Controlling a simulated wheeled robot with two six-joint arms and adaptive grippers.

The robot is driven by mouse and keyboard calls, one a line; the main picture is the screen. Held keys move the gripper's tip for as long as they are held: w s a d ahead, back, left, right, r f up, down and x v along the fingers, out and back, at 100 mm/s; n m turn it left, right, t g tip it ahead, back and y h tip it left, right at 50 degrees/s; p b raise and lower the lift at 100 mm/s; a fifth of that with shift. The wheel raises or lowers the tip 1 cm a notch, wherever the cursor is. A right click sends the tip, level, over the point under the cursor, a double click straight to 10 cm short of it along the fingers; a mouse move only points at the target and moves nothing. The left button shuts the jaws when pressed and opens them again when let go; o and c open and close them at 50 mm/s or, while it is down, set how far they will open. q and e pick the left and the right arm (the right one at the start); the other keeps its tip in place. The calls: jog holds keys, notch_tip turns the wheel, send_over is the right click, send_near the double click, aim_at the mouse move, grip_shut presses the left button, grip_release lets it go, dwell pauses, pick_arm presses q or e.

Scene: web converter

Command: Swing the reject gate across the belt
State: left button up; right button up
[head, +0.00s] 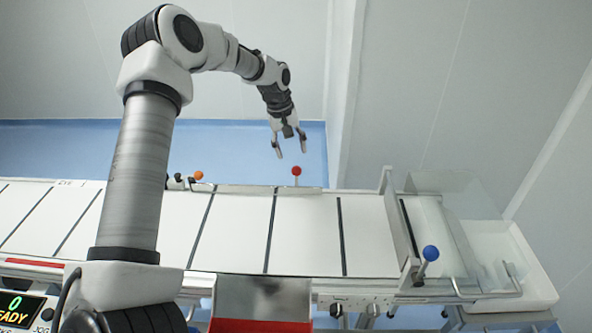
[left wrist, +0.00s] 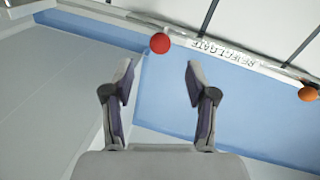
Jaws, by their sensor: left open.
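The reject gate (head: 255,189) is a thin pale bar lying along the far edge of the white belt (head: 305,225). In the left wrist view the gate (left wrist: 235,55) carries upside-down lettering. A red ball knob (head: 296,170) stands on a short post near the gate's right end; it also shows in the left wrist view (left wrist: 160,43), just beyond the fingertips and between them. My left gripper (head: 290,151) is open and empty, pointing down just above the red knob, apart from it. My right gripper is not in view.
An orange ball (head: 198,175) sits near the gate's left end. A blue ball knob (head: 431,253) stands by the clear guard (head: 440,184) at the belt's right end. A steel chute (head: 263,298) is at the near side. The belt carries no loose items.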

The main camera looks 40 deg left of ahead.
aim_at(296, 167)
pick_arm(q)
jog(key=shift+f, duration=0.5)
jog(key=f, duration=0.2)
jog(key=f+p, duration=0.1)
jog(key=f, duration=0.1)
jog(key=w+f, duration=0.1)
jog(key=f, duration=0.1)
jog(key=shift+w+d+f+p, duration=0.1)
jog(key=shift+d+f+p, duration=0.2)
jog(key=shift+d, duration=0.1)
grip_shut()
